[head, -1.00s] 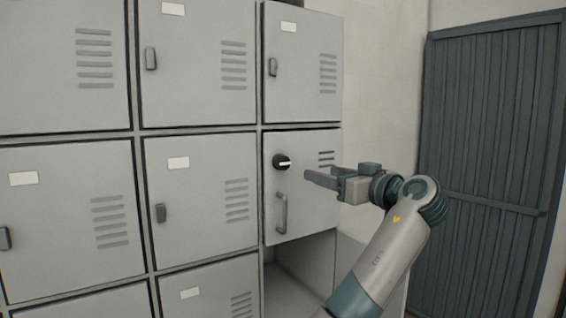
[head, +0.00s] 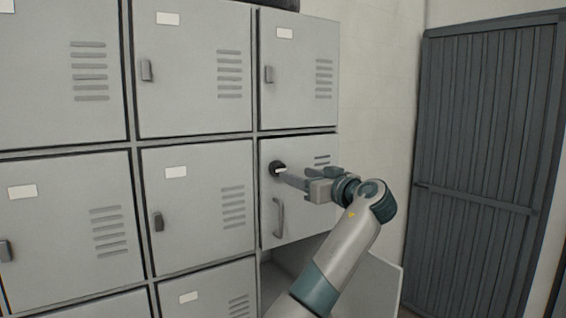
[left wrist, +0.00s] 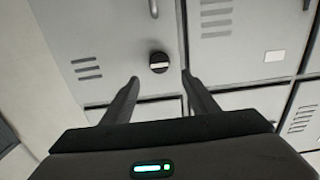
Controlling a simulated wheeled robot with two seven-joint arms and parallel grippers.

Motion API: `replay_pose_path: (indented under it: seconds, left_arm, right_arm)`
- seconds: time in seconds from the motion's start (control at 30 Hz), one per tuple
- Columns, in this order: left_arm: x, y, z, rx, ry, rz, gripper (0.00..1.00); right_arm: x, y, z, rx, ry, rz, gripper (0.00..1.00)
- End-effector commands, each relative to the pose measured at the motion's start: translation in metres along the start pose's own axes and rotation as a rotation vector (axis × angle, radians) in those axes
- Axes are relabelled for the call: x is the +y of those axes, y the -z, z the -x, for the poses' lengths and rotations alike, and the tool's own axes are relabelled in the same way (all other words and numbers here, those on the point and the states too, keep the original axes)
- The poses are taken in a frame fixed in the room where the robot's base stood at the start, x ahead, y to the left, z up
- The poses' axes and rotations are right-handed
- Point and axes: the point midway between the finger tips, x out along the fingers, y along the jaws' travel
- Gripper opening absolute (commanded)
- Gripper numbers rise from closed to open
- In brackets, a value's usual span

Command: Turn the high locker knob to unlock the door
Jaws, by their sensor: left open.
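The round black locker knob (head: 277,167) with a white bar sits on the grey door (head: 302,222) at the right of the middle row, above a grey pull handle (head: 279,218). It also shows in the left wrist view (left wrist: 159,62), with its white bar lying roughly level across that picture. My left gripper (head: 288,177) is open and its fingertips are close to the knob, partly overlapping it in the head view. In the left wrist view the knob appears just beyond the gap between the two fingertips (left wrist: 161,77). Contact does not show. My right gripper is out of view.
Other closed lockers with small latches (head: 158,221) fill the wall to the left and above. Below the knob's door a compartment stands open, its door panel (head: 386,285) swung out to the right. A dark slatted door (head: 478,160) stands at the far right.

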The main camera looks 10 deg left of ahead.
Motion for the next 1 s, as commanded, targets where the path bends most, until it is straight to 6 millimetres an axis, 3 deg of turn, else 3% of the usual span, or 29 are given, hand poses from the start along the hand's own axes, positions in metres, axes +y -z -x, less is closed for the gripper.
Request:
replay_pose_path:
  seconds: [0.03, 0.3, 0.5, 0.97, 1.0]
  left_arm:
    - [-0.001, 0.005, -0.010, -0.001, 0.002, -0.004, 0.54]
    - [-0.001, 0.004, -0.056, 0.000, 0.002, -0.004, 0.54]
    - [0.000, 0.002, -0.079, 0.000, 0.001, -0.002, 0.54]
    - [0.000, -0.001, -0.086, 0.000, -0.001, 0.000, 0.54]
    - [0.000, -0.001, -0.086, 0.000, -0.001, -0.001, 0.44]
  right_arm:
    - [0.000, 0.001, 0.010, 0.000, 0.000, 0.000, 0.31]
    - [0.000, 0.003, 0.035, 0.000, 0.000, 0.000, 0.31]
    - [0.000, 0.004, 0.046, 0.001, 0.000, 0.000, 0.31]
    - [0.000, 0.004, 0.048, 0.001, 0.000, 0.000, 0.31]
    - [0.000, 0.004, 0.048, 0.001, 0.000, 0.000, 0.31]
